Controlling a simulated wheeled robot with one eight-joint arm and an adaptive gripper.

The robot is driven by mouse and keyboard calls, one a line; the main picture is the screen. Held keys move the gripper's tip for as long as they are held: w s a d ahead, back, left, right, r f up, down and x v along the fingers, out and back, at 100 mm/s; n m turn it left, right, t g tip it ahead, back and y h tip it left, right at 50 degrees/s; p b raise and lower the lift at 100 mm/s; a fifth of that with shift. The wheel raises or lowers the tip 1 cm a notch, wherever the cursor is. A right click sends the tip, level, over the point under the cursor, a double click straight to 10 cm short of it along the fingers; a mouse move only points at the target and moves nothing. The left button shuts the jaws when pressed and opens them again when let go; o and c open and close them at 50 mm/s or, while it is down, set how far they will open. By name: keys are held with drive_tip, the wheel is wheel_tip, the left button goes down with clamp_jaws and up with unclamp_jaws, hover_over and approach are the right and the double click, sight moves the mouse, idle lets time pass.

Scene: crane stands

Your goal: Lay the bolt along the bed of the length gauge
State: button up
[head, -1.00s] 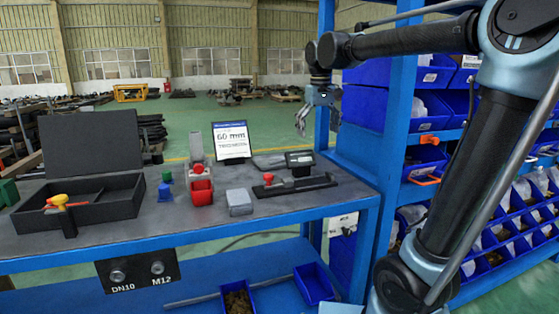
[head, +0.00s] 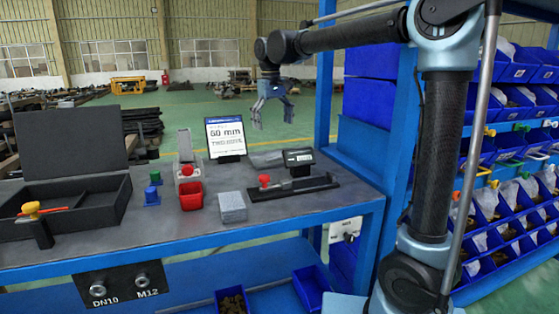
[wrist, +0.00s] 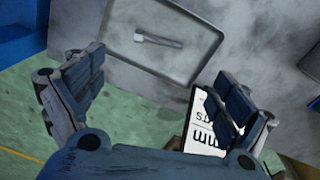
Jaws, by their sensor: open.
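The bolt (wrist: 158,40) shows in the wrist view as a small pale rod with a wider head at its left end. It lies in a shallow grey tray (wrist: 188,62). The same tray appears behind the gauge in the head view (head: 266,159), where I cannot make out the bolt. The length gauge (head: 318,184) is a long black base with a small display and a red knob, on the right part of the bench. My gripper (head: 272,108) is open and empty, high above the tray side of the bench. The wrist view shows its spread fingers (wrist: 160,75) short of the bolt.
A sign reading 60 mm (head: 225,136) stands left of the tray. A grey block (head: 232,207), a red container (head: 190,195) and blue and green pieces (head: 152,192) sit farther left, then a black open case (head: 82,207). Blue shelving (head: 400,130) stands at the right.

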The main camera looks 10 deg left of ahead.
wheel_tip(320, 180, down, 6)
drive_tip(key=shift+w+d+r, duration=0.1)
drive_tip(key=shift+w+d+f, duration=0.1)
drive_tip(key=shift+d+f, duration=0.05)
drive_tip(key=shift+f, duration=1.25)
drive_tip(key=shift+w+d+f, duration=0.1)
drive_tip(key=shift+f, duration=1.25)
drive_tip(key=c, duration=1.3)
drive_tip(key=shift+r, duration=0.1)
wheel_tip(320, 180, up, 10)
drive_tip(key=shift+f, duration=0.1)
